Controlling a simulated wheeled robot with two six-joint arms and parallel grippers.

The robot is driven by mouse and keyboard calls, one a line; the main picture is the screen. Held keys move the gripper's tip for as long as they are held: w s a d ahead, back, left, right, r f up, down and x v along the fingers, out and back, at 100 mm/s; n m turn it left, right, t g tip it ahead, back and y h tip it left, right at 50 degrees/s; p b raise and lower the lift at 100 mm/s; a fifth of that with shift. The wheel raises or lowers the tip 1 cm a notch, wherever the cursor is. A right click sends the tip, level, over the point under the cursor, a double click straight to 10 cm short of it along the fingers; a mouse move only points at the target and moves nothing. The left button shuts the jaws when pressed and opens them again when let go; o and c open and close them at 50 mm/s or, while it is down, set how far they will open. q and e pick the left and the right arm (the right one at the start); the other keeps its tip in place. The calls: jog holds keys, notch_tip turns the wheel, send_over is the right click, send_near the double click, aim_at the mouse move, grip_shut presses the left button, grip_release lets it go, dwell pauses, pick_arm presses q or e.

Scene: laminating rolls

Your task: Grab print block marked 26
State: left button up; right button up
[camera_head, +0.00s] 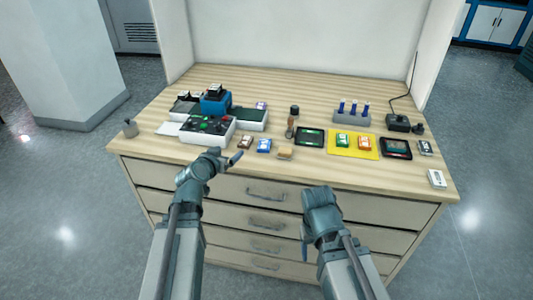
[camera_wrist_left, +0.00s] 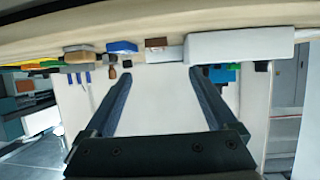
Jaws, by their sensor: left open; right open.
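Several small print blocks lie on the wooden desk (camera_head: 230,79); I cannot read a 26 on any of them. A brown block (camera_head: 245,142), a blue block (camera_head: 264,146) and a tan block (camera_head: 285,154) lie near the front edge. A green block (camera_head: 342,141) and an orange block (camera_head: 364,143) lie on a yellow mat (camera_head: 335,152). My left gripper (camera_head: 236,158) is open and empty at the front edge, close to the brown block; the left wrist view shows its spread fingers (camera_wrist_left: 157,76) and the brown block (camera_wrist_left: 157,42). My right gripper (camera_head: 320,197) is open in front of the drawers.
A white device with a dark panel (camera_head: 208,129) stands at the left, with a blue unit (camera_head: 215,103) behind it. Dark trays (camera_head: 310,137) flank the mat. A stamp (camera_head: 292,124) and a rack with blue items (camera_head: 352,117) stand behind. A white wall bounds the back.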

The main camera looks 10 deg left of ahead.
pick_arm(q)
jog(key=b, duration=0.3)
send_near(244, 142)
jog(key=x, duration=0.4)
jog(key=shift+a+r, duration=0.1)
jog(key=shift+a, duration=0.2)
jog(key=shift+w+d, duration=0.1)
jog(key=shift+w, duration=0.05)
jog(key=b+x, duration=0.1)
jog(key=x, duration=0.1)
jog(key=b+x, duration=0.1)
jog(key=x, duration=0.1)
jog(key=shift+w+d+f, duration=0.1)
jog(key=shift+d+f, duration=0.15)
jog(key=shift+w, duration=0.3)
jog(key=shift+c, duration=0.3)
